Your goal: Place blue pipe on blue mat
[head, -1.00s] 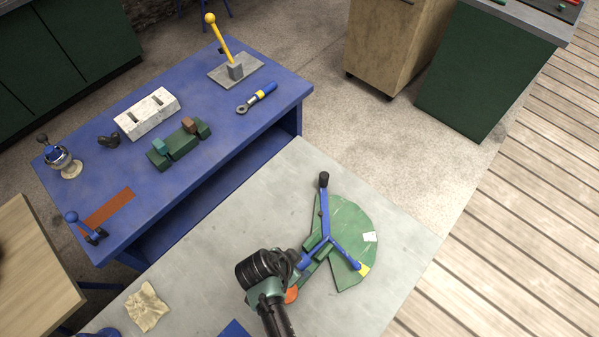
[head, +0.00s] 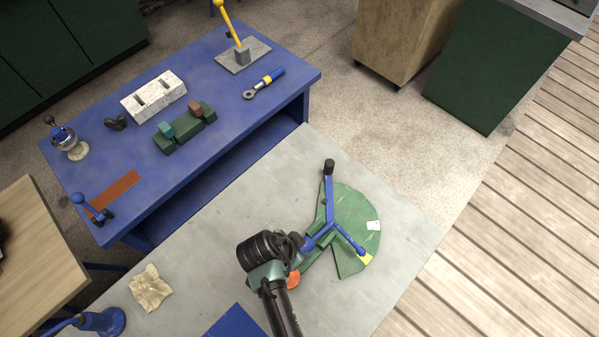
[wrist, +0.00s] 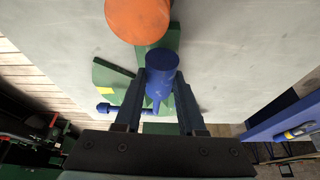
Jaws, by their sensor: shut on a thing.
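The blue pipe (wrist: 162,66) shows in the wrist view as a short blue cylinder, its round end towards the camera. My gripper (wrist: 160,88) is shut on it, with one dark blue finger on each side. Its far end is hidden. In the head view my gripper (head: 318,239) is over the green fan-shaped plate, among blue bars, and I cannot clearly separate the pipe there. The blue mat (head: 237,322) lies flat on the grey table at the bottom edge, partly cut off, left of my arm and apart from the gripper.
The green fan-shaped plate (head: 357,225) has a blue lever with a black knob (head: 329,166). An orange disc (wrist: 138,18) is close by. A crumpled cloth (head: 150,288) and a blue round-based object (head: 103,322) are at the left. The grey table (head: 215,250) is bare between.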

